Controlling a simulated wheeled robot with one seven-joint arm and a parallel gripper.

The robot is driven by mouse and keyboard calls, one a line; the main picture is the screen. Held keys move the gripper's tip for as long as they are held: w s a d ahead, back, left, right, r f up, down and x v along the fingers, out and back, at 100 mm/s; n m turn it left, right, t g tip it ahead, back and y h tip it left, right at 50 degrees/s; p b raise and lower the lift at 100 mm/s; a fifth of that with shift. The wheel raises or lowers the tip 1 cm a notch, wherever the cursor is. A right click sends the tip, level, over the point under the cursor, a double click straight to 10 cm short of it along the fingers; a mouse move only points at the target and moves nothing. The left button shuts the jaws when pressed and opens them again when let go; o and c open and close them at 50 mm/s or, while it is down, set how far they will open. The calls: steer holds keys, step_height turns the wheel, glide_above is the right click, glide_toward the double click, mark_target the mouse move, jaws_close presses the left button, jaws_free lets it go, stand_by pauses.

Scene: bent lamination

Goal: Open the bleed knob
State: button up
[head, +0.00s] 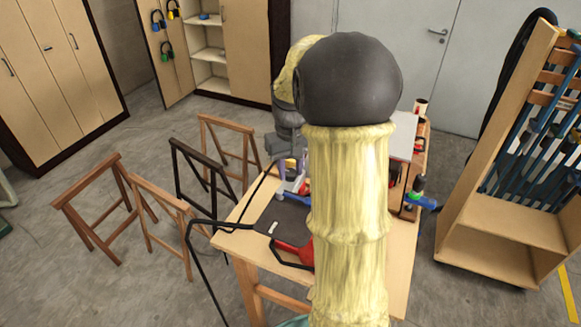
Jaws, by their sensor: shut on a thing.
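My gripper (288,166) is grey and points down over the back left part of the wooden workbench (392,275). Its jaws are shut on a small part at the pale lilac fitting (294,184), in the place of the bleed knob. The knob itself is too small and too covered to make out. A blue piece (297,199) lies just in front of the fitting. My yellow-sleeved arm hides the middle of the bench.
A black plate (283,221) and a red tool (294,250) lie on the bench, with a black hose (210,222) at its left. Wooden trestles (165,215) stand left. A blue clamp (421,201) sits at the right edge. A clamp rack (490,240) stands right.

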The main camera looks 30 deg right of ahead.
mark_target(291, 171)
steer(key=shift+r, duration=0.1)
steer(key=o, duration=1)
steer(key=shift+c, duration=0.2)
step_height(291, 171, up, 17)
steer(key=b, duration=0.2)
steer(key=shift+r, duration=0.15)
